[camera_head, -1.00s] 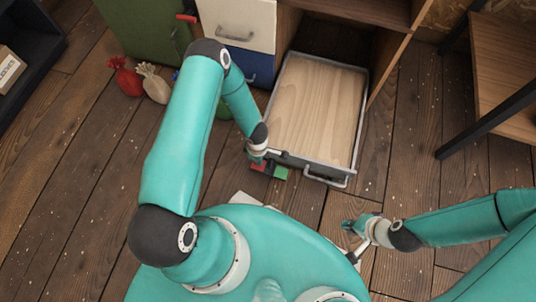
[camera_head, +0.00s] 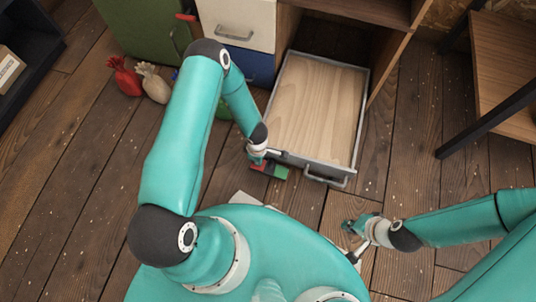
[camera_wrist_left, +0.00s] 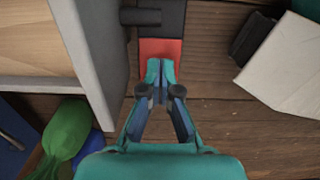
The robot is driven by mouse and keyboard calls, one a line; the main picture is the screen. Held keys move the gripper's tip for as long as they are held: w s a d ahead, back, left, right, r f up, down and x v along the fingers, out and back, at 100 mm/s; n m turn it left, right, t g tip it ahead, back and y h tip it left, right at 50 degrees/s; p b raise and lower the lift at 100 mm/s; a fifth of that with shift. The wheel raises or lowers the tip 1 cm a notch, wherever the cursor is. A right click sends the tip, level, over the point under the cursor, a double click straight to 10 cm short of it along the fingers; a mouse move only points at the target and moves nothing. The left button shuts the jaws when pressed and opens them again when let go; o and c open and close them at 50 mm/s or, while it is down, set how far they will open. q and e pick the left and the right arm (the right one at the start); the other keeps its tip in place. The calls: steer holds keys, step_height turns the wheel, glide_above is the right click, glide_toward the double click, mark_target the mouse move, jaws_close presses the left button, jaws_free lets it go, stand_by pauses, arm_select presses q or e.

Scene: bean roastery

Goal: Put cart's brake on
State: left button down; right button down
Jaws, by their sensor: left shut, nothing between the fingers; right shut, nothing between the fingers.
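A small dark bar with a red end and a green end (camera_head: 281,173) lies at the front left corner of the open drawer, which has a light wooden bottom (camera_head: 312,105). I cannot tell for sure that it is the cart's brake. My left gripper (camera_head: 258,159) is shut and empty at the red end. In the left wrist view, the shut fingertips (camera_wrist_left: 160,72) lie over the lower edge of the red patch (camera_wrist_left: 160,48); contact is unclear. A dark cylindrical peg (camera_wrist_left: 140,17) stands beyond it. My right gripper (camera_head: 348,226) is shut and empty above the floor.
The drawer's grey handle (camera_head: 325,181) faces me. A red sack (camera_head: 125,78) and a beige sack (camera_head: 154,86) stand at left beside a green cabinet (camera_head: 140,30). A wooden shelf with dark legs (camera_head: 500,110) stands at right. Plank floor is free at left.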

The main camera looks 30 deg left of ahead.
arm_select(q)
steer(key=shift+f+b, duration=0.9)
steer(key=shift+f, duration=0.35)
stand_by(0.3)
steer(key=shift+r, duration=0.15)
step_height(320, 180, up, 7)
steer(key=p, duration=0.6)
stand_by(0.5)
